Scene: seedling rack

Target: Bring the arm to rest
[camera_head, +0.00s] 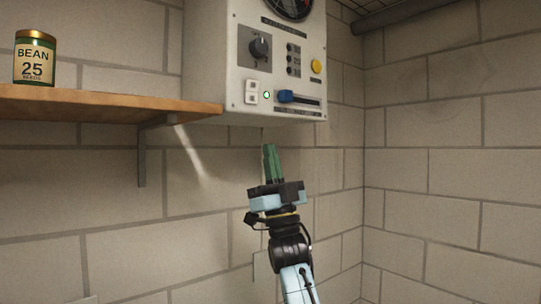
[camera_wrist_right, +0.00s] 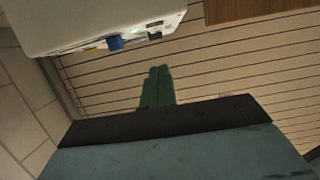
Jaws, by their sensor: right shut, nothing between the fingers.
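My right gripper (camera_head: 269,150) is raised in front of the block wall, just below the white control box (camera_head: 230,60). Its green fingers point up and are pressed together with nothing between them. The fingers also show shut in the right wrist view (camera_wrist_right: 159,70). They look apart from the box in both views. My left gripper is in neither view.
The control box carries a black knob (camera_head: 260,47), a yellow button (camera_head: 316,66), a blue slider handle (camera_head: 286,96) and a lit green lamp (camera_head: 267,95). A wooden shelf (camera_head: 110,101) at left holds a bean can (camera_head: 34,60).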

